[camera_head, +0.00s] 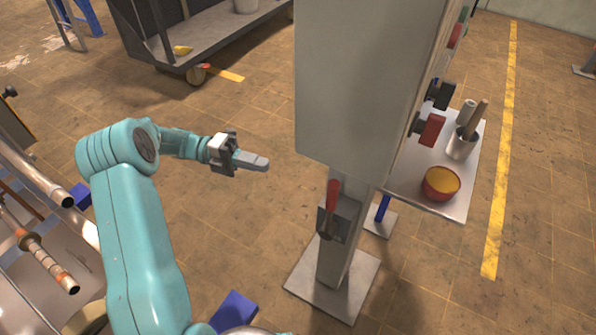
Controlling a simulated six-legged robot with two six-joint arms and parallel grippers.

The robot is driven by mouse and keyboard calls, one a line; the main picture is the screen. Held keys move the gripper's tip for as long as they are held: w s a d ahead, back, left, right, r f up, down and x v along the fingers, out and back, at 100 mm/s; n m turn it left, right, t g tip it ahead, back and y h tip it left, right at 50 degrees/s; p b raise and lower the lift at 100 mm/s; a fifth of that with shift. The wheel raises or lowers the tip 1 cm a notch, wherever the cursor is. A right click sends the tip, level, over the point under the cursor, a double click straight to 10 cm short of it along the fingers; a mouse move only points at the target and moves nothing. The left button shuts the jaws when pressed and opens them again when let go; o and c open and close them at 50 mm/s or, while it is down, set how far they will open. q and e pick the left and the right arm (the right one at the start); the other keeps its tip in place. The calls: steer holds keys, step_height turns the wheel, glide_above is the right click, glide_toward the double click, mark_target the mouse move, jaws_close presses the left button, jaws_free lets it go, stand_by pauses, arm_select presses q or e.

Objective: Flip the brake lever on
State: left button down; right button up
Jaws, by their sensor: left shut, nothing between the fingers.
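The brake lever (333,196) has a red handle that stands upright on a small dark grey box (338,218). The box is fixed to the post under a tall grey cabinet (355,85). My left gripper (262,163) is shut with nothing between its fingers. It points right, to the left of the lever and a little higher in the picture, with a clear gap between them. My right gripper is not in view.
A small table (465,187) behind the cabinet holds a red bowl (440,184) and a cup with tools (461,146). A cart (225,30) stands at the back left. A rack with pipes (30,240) is at the left. Floor between gripper and post is clear.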

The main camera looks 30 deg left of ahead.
arm_select(q)
glide_toward(333, 183)
steer(key=w+d+f, duration=0.1)
steer(key=w+d, duration=0.1)
steer(key=d, duration=0.3)
steer(key=shift+w+d+f+p, duration=0.2)
steer(key=shift+p, duration=0.25)
steer(key=d+y+p, duration=0.1)
steer(key=d+p, duration=0.1)
steer(key=d+r+y+p, duration=0.1)
steer(key=d+p, duration=0.1)
steer(key=p, duration=0.1)
steer(key=shift+d+r+m+g, duration=0.2)
steer(key=shift+m+g, duration=0.1)
steer(key=shift+g, duration=0.1)
steer(key=d+f+y+p, duration=0.1)
steer(key=d+f+p, duration=0.1)
steer(key=d, duration=0.5)
steer(key=shift+w+d+f, duration=0.15)
steer(key=shift+w+d, duration=0.1)
steer(key=shift+w, duration=0.05)
steer(key=shift+a, duration=0.1)
steer(key=f+b+v, duration=0.1)
steer(key=f+v, duration=0.2)
steer(key=v, duration=1.3)
steer(key=shift+s+a+b, duration=0.2)
steer(key=shift+a+b, duration=0.1)
steer(key=shift+a, duration=0.3)
